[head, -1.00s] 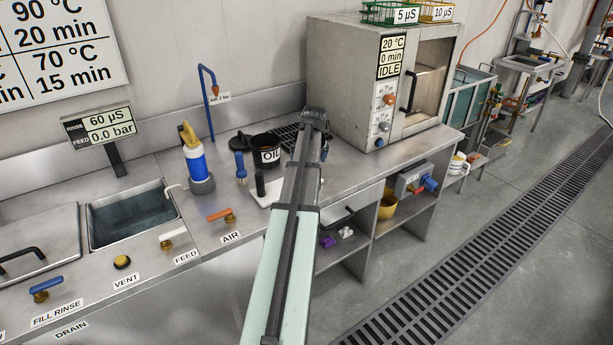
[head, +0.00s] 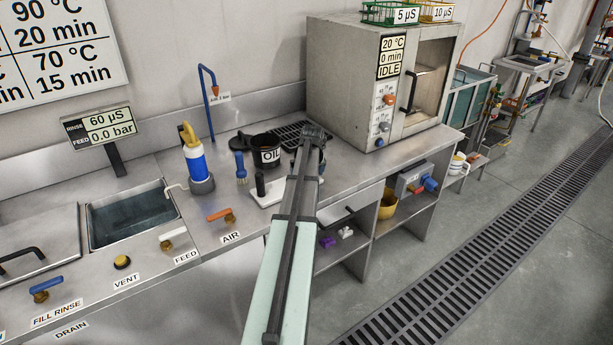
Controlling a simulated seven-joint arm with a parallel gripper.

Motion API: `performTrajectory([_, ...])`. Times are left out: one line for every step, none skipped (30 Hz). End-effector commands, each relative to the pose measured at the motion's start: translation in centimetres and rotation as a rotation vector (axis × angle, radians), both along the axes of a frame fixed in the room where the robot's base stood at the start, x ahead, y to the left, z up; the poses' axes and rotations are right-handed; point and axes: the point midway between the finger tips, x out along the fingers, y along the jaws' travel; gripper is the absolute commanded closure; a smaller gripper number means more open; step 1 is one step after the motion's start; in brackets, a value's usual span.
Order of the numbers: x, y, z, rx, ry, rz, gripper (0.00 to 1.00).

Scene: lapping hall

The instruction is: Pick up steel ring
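I cannot make out a steel ring in the head view; part of the steel bench (head: 350,185) is hidden behind my arm. My gripper's end (head: 314,132) is over the bench, to the right of the black OIL pot and in front of the oven-like box. Its fingers are hidden or too small to see, so I cannot tell if it is open or holds anything. A white plate (head: 268,198) with a dark upright handle lies left of my arm, partly covered by it.
The black OIL pot (head: 266,157), a blue brush (head: 241,168) and a blue-white bottle (head: 196,163) stand left of my arm. A dark grate (head: 290,137) lies behind. The IDLE box (head: 350,75) stands at the bench's right end. Bare bench shows before it.

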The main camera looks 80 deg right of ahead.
Motion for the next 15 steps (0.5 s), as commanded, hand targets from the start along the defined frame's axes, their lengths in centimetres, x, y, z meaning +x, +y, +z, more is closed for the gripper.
performTrajectory([0.02,-0.02,-0.06,0.000,0.000,0.000,0.00])
performTrajectory([0.02,-0.02,-0.06,0.000,0.000,0.000,0.00])
performTrajectory([0.01,0.00,-0.04,0.000,0.000,0.000,0.00])
performTrajectory([0.01,-0.01,-0.03,0.000,0.000,0.000,0.00])
performTrajectory([0.01,0.01,-0.02,0.000,0.000,0.000,0.00])
performTrajectory([0.01,0.01,-0.02,0.000,0.000,0.000,0.02])
performTrajectory([0.01,0.01,-0.02,0.000,0.000,0.000,0.05])
performTrajectory([0.02,0.00,-0.01,0.000,0.000,0.000,0.08])
performTrajectory([0.02,0.00,-0.01,0.000,0.000,0.000,0.11])
performTrajectory([0.01,0.02,0.00,0.000,0.000,0.000,0.14])
performTrajectory([0.01,0.02,0.00,0.000,0.000,0.000,0.17])
performTrajectory([0.01,0.02,0.00,0.000,0.000,0.000,0.21])
performTrajectory([0.01,0.02,0.00,0.000,0.000,0.000,0.24])
performTrajectory([0.01,0.02,0.00,0.000,0.000,0.000,0.27])
performTrajectory([0.01,0.02,0.01,0.000,0.000,0.000,0.31])
